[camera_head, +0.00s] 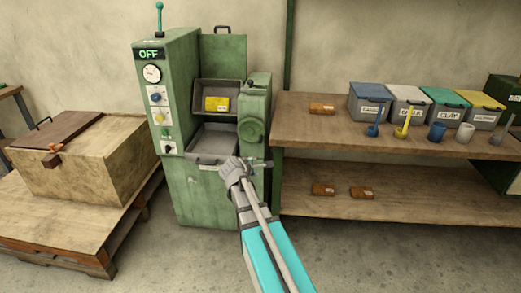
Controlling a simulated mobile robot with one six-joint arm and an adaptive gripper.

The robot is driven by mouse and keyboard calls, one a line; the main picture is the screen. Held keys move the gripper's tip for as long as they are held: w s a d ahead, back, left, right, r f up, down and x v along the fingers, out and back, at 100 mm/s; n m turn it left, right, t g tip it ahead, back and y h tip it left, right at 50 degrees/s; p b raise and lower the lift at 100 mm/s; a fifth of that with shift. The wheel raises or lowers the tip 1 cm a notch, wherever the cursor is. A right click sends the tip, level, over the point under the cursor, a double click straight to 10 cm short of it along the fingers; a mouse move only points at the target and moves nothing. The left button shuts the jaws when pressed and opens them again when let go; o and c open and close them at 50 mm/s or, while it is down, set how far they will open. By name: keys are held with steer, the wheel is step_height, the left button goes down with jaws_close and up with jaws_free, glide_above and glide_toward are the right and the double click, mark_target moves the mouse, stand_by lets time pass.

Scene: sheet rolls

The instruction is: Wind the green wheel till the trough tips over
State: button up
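A green machine (181,130) stands against the wall. A round green wheel (252,128) is on the face of its right-hand column. An upper grey trough (232,86) sits left of the wheel, with a yellow labelled block (217,104) in it. Below it is a lighter grey tray (213,140) with a front handle; I cannot tell whether the trough is tipped. My gripper (263,163) is just below the wheel, at the machine's front right. It seems apart from the wheel. Its fingers are too small to tell open from shut.
A wooden bench (300,135) stands close on the right, with labelled bins (407,97), scoops, cups and orange-brown blocks. A wooden chest (85,160) on a pallet (70,240) stands left. The machine's display (149,54) reads OFF. The floor in front is clear.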

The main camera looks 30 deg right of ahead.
steer(key=w+d+f+n+t+h+b, duration=0.2)
steer(key=w+d+n+t+b, duration=0.1)
steer(key=w+d+n+b, duration=0.3)
steer(key=n+t+y+b, duration=0.1)
steer(key=n+t+b, duration=0.4)
steer(key=n+b, duration=0.5)
glide_toward(260, 139)
steer(key=s+a+n+p, duration=0.1)
steer(key=s+n+p, duration=0.1)
steer(key=p, duration=0.1)
steer(key=shift+w+a+f, duration=0.1)
steer(key=shift+a+f, duration=0.05)
steer(key=shift+f, duration=0.2)
steer(key=x, duration=1.3)
steer(key=shift+w+d+f, duration=0.2)
steer(key=shift+w+d, duration=0.05)
steer(key=shift+w, duration=0.05)
jaws_close()
